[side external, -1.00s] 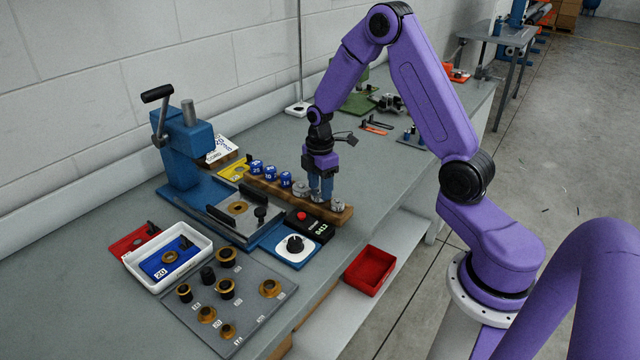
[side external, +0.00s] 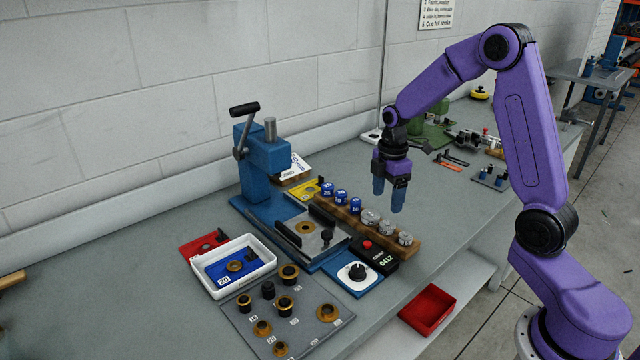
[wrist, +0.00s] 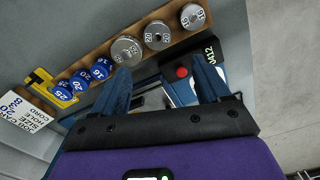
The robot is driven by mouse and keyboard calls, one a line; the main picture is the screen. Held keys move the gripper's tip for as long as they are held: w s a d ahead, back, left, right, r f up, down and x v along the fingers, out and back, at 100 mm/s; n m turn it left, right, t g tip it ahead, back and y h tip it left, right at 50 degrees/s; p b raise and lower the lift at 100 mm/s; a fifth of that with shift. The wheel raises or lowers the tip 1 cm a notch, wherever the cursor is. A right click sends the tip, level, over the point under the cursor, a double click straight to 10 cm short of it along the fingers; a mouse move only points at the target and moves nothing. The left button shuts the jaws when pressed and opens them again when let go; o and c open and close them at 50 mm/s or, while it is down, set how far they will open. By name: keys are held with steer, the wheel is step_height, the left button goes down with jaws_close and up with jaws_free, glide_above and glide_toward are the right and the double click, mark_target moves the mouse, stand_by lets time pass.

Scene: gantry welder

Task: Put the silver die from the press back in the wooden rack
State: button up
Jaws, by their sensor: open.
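The wooden rack (side external: 416,246) stands on the bench right of the blue press (side external: 262,165). Three silver dies, the left (side external: 370,217), middle (side external: 387,227) and right (side external: 405,238), sit upright in its right part. They also show in the wrist view as left (wrist: 127,50), middle (wrist: 157,35) and right (wrist: 193,16). Several blue dies (side external: 341,198) fill the left part. A brass-coloured ring (side external: 306,228) lies on the press plate, with no silver die visible on it. My gripper (side external: 388,199) is open and empty, raised above the rack, its fingers (wrist: 163,79) apart.
A black box with a red button (side external: 367,245) and a white dial unit (side external: 358,272) stand in front of the rack. A white tray (side external: 234,264), a grey board of brass rings (side external: 300,320) and a red bin (side external: 428,308) lie nearer.

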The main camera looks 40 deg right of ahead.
steer(key=a+r+n, duration=0.5)
steer(key=a, duration=0.9)
steer(key=w+f, duration=0.3)
steer(key=w, duration=0.1)
steer(key=w+f, duration=0.3)
steer(key=w, duration=0.2)
steer(key=w+f, duration=0.4)
steer(key=w, duration=0.1)
steer(key=shift+a, duration=0.2)
step_height(320, 180, down, 3)
steer(key=shift+r, duration=0.1)
step_height(320, 180, up, 18)
steer(key=s+a+r+m, duration=0.1)
steer(key=s+a, duration=0.3)
steer(key=s, duration=0.3)
steer(key=s+a+r+m, duration=0.1)
steer(key=s+a, duration=0.3)
steer(key=s, duration=0.3)
steer(key=s+d+f+m, duration=0.1)
steer(key=s+d, duration=0.1)
steer(key=s, duration=0.8)
steer(key=s+d+f+m, duration=0.2)
steer(key=s+d, duration=0.1)
steer(key=s, duration=0.6)
steer(key=s+d+f+m, duration=0.1)
steer(key=s+d+f, duration=0.1)
steer(key=s, duration=0.8)
steer(key=shift+s+d+f+m, duration=0.15)
steer(key=shift+s+d+m, duration=0.05)
steer(key=shift+s+m, duration=0.2)
